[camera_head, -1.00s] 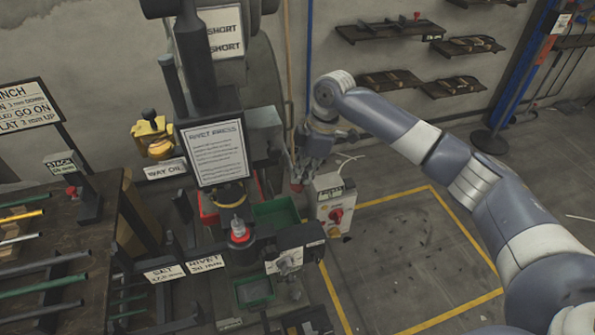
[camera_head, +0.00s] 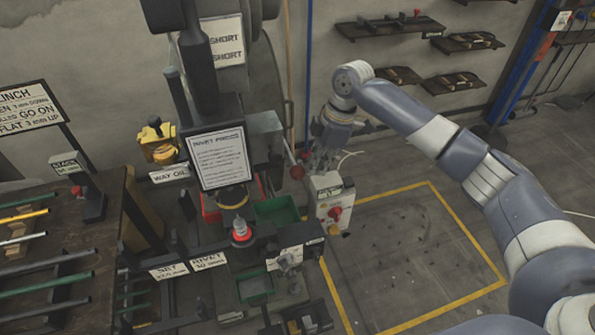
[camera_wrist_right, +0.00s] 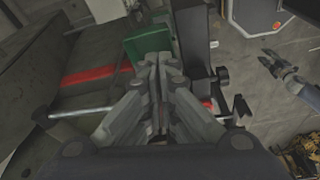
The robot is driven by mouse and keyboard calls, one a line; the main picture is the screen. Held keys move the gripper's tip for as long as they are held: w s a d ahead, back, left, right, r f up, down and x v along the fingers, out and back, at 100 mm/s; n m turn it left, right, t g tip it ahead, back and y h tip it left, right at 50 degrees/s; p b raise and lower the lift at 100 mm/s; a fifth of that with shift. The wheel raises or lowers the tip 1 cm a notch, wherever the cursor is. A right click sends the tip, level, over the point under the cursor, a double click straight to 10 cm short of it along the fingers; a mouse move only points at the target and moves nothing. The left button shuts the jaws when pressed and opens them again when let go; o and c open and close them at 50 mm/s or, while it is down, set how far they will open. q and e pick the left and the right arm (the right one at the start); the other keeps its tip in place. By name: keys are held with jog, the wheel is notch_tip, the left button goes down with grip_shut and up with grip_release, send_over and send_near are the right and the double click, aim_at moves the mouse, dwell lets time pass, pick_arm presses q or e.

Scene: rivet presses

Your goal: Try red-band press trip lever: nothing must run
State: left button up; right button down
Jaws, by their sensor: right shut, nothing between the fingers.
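The rivet press (camera_head: 215,110) stands at centre left with a printed notice (camera_head: 217,157) on its front. A red knob (camera_head: 297,172), seemingly on the trip lever, shows at the press's right side. My right gripper (camera_head: 318,160) is shut and empty just right of the knob; I cannot tell whether they touch. In the right wrist view its closed fingers (camera_wrist_right: 160,75) point at a green bin, and a red band (camera_wrist_right: 95,75) crosses a dark surface at left. A grey gripper-like shape (camera_wrist_right: 285,70), perhaps my left gripper, shows at right; its jaws are unclear.
A control box (camera_head: 331,205) with a red knob stands just below my right gripper. Green bins (camera_head: 276,211) sit by the press. A bar rack (camera_head: 50,235) fills the left. Yellow lines mark open floor (camera_head: 410,250) at right.

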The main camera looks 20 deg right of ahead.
jog(key=v, duration=1)
jog(key=shift+s+d+f, duration=0.1)
jog(key=shift+d, duration=0.1)
